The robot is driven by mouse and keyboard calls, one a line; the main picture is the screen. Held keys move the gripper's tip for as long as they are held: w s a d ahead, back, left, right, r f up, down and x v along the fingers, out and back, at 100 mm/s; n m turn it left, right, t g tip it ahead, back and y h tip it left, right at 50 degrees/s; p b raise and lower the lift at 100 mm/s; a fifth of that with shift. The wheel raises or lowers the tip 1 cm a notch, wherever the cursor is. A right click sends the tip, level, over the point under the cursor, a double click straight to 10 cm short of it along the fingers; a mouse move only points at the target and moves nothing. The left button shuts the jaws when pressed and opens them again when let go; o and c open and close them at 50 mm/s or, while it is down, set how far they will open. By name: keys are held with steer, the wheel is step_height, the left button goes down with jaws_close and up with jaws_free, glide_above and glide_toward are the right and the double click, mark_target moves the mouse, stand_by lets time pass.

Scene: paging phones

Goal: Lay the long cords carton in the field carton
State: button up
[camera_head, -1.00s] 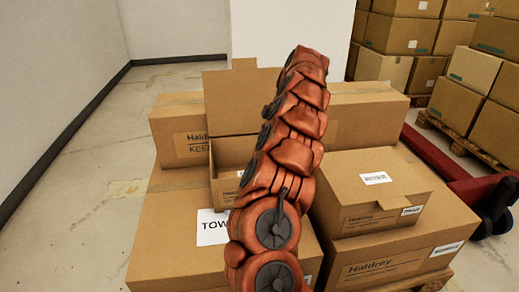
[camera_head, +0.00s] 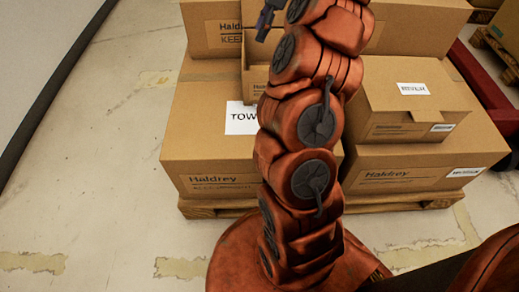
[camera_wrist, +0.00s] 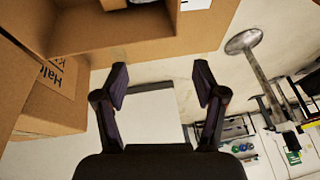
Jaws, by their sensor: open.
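My gripper (camera_head: 268,18) is at the top of the head view, partly cut off. In the wrist view my gripper (camera_wrist: 161,82) is open, with nothing between its fingertips. An open carton (camera_head: 254,80) stands behind my arm, mostly hidden; what seems to be the same open carton (camera_wrist: 130,38) is just beyond the fingers in the wrist view. Something pale and dark shows at its top edge, too cut off to tell. No label readable here names a long cords carton or a field carton, so I cannot tell which they are.
A large carton marked "TOW" (camera_head: 205,155) and a stacked small carton (camera_head: 405,100) on a wide one (camera_head: 425,165) sit on a pallet (camera_head: 405,202). A "KEE" carton (camera_head: 208,35) is behind. A red pallet jack (camera_head: 487,90) is right; floor (camera_head: 110,150) is clear left.

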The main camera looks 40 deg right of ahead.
steer(key=s+a+m+g, duration=0.1)
steer(key=s+a, duration=0.3)
steer(key=a, duration=0.4)
steer(key=s+a+m+g+h, duration=0.1)
steer(key=s+a, duration=0.3)
steer(key=a, duration=0.4)
steer(key=s+a+m+g, duration=0.1)
steer(key=s+a, duration=0.3)
steer(key=a, duration=0.4)
steer(key=s+a+f+m+g+h, duration=0.1)
steer(key=s+a+f+m, duration=0.1)
steer(key=s, duration=0.9)
steer(key=s+a+f+m+g+h, duration=0.1)
steer(key=s+f+m, duration=0.3)
steer(key=s, duration=0.7)
step_height(320, 180, down, 2)
steer(key=shift+a+f+m+h, duration=0.15)
steer(key=shift+a+m+h, duration=0.25)
steer(key=shift+a+h, duration=0.25)
steer(key=shift+d, duration=0.1)
step_height(320, 180, up, 38)
steer(key=w+t+p, duration=0.1)
steer(key=p, duration=3.5)
steer(key=shift+w+d+t, duration=0.2)
steer(key=shift+w+t, duration=0.05)
steer(key=shift+t, duration=0.05)
